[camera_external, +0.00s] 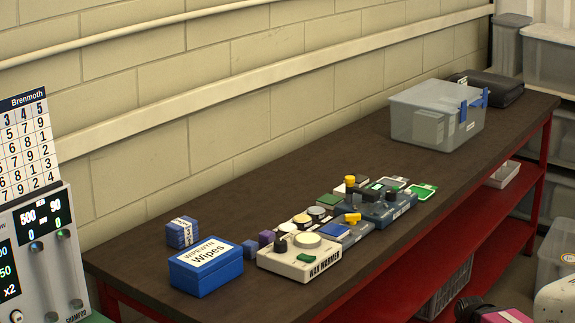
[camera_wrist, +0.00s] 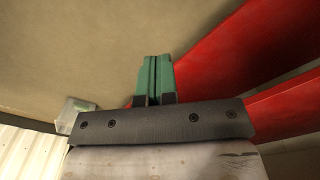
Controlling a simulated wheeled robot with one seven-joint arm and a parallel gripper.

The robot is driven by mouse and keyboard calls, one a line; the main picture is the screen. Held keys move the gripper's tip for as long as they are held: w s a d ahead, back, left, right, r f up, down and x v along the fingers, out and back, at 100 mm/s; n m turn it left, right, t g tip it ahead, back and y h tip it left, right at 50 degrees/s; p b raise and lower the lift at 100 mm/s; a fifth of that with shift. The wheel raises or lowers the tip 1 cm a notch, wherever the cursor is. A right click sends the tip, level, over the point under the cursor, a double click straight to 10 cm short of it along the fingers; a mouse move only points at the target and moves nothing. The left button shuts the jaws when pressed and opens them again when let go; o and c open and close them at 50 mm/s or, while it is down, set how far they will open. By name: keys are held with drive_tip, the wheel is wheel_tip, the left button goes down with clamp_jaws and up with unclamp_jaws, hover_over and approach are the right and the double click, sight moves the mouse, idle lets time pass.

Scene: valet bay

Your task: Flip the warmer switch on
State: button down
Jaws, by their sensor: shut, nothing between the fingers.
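The wax warmer (camera_external: 322,262) is a low cream box with "WAX WARMER" on its front, near the left end of the dark bench. A green switch (camera_external: 306,257) is on its front part, with a black knob (camera_external: 281,246) and a pale round disc (camera_external: 307,240) on top. I cannot tell the switch's position at this size. My gripper (camera_wrist: 154,62) shows in the wrist view, with its green fingers together and nothing between them. The warmer is not in the wrist view. I cannot make out the fingers in the external view.
A blue wipes box (camera_external: 207,270) stands left of the warmer, with small blue blocks close by. Several other devices crowd its right side. A clear bin (camera_external: 410,130) stands farther along the bench (camera_external: 255,200). Red frame beams (camera_wrist: 225,55) run beside my fingers in the wrist view.

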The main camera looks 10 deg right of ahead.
drive_tip(key=w+a+r+n+t, duration=0.1)
drive_tip(key=w+a+r, duration=0.3)
drive_tip(key=r, duration=0.3)
drive_tip(key=w+a+r+n, duration=0.2)
drive_tip(key=w+a+r, duration=0.2)
drive_tip(key=r, duration=0.4)
wheel_tip(320, 180, up, 38)
drive_tip(key=n+y, duration=0.2)
drive_tip(key=n, duration=0.4)
hover_over(310, 257)
drive_tip(key=s+d, duration=0.2)
drive_tip(key=shift+a+f+t, duration=0.1)
drive_tip(key=shift+f+t, duration=0.05)
drive_tip(key=shift+t, duration=0.25)
drive_tip(key=x, duration=1.2)
drive_tip(key=shift+s+d+f, duration=0.3)
drive_tip(key=shift+s+f, duration=0.05)
drive_tip(key=shift+f, duration=0.7)
